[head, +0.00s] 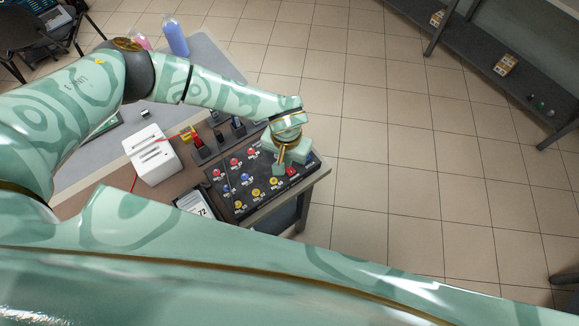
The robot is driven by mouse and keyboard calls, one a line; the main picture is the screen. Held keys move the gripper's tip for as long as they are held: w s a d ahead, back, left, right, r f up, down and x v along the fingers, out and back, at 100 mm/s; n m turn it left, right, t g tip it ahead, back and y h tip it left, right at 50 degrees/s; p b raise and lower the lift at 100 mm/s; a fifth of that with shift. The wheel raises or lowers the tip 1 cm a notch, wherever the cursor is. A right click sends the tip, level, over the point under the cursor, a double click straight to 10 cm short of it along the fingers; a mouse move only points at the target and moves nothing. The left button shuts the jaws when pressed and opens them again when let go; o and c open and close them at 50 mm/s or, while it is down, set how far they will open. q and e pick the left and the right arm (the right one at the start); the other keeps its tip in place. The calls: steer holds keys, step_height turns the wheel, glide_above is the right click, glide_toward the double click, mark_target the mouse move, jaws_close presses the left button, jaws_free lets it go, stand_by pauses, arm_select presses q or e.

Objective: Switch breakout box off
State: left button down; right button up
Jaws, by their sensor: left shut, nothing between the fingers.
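The breakout box (242,203) is a dark panel on the table with several red, blue and yellow round terminals. A red switch (292,171) shows at its right end. My left gripper (279,168) is above the right part of the panel, pointing down, close beside the red switch. It is shut with nothing held. Whether its fingertips touch the panel or the switch cannot be told. The gripper hides part of the panel's upper right. My right gripper is not in view.
A white device with slots (152,154) stands left of the panel. A meter (194,204) reading 72 lies at the panel's left. Dark connectors (204,148) stand behind it. Blue (175,37) and pink (141,41) bottles stand at the back.

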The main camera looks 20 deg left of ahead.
arm_select(q)
steer(key=shift+f, duration=0.3)
steer(key=shift+r, duration=0.1)
step_height(320, 180, up, 7)
steer(key=p, duration=0.5)
stand_by(0.4)
